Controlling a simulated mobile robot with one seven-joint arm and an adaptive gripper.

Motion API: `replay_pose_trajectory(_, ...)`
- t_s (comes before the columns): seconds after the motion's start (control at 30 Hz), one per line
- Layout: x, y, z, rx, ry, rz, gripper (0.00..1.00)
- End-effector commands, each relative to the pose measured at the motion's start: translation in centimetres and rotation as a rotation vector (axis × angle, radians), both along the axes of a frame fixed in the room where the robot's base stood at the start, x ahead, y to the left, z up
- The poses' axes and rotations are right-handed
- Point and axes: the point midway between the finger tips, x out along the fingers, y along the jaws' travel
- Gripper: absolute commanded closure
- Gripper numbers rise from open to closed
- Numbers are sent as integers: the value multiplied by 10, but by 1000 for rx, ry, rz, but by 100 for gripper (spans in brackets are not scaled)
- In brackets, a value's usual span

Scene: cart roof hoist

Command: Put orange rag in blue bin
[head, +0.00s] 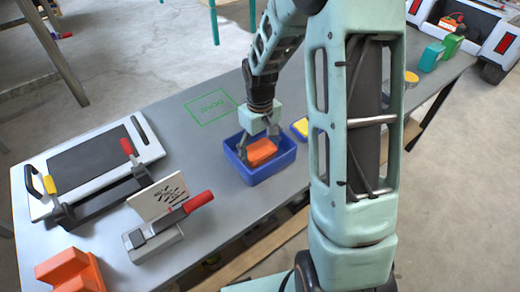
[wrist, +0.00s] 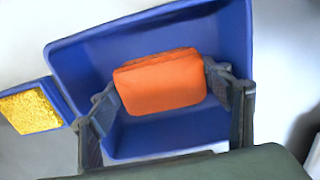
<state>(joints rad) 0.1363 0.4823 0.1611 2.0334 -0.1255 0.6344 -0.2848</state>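The orange rag (head: 262,152) is a folded, block-like bundle inside the blue bin (head: 273,174). In the wrist view the rag (wrist: 160,82) lies within the outline of the bin (wrist: 75,62), below its rim. My gripper (head: 260,141) reaches down into the bin. Its fingers (wrist: 162,85) flank the rag, with both fingertips against its sides. I cannot tell whether the rag touches the bin floor.
A yellow sponge in a blue tray (wrist: 30,110) sits beside the bin. On the grey table (head: 215,225) are a toggle clamp (head: 165,230), a framed board (head: 95,160) and an orange block (head: 70,272). A green outlined area (head: 212,107) behind the bin is clear.

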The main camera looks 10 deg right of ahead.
Motion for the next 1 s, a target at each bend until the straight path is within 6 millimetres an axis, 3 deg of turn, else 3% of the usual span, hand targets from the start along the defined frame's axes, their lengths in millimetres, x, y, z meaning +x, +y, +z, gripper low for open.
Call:
replay_pose_trajectory(0.33,0,0,1,0,0,0,21)
replay_pose_trajectory(0.47,1,0,10,0,-2,0,21)
replay_pose_trajectory(0.8,1,0,81,0,-4,0,21)
replay_pose_trajectory(1.0,1,0,112,0,-2,0,21)
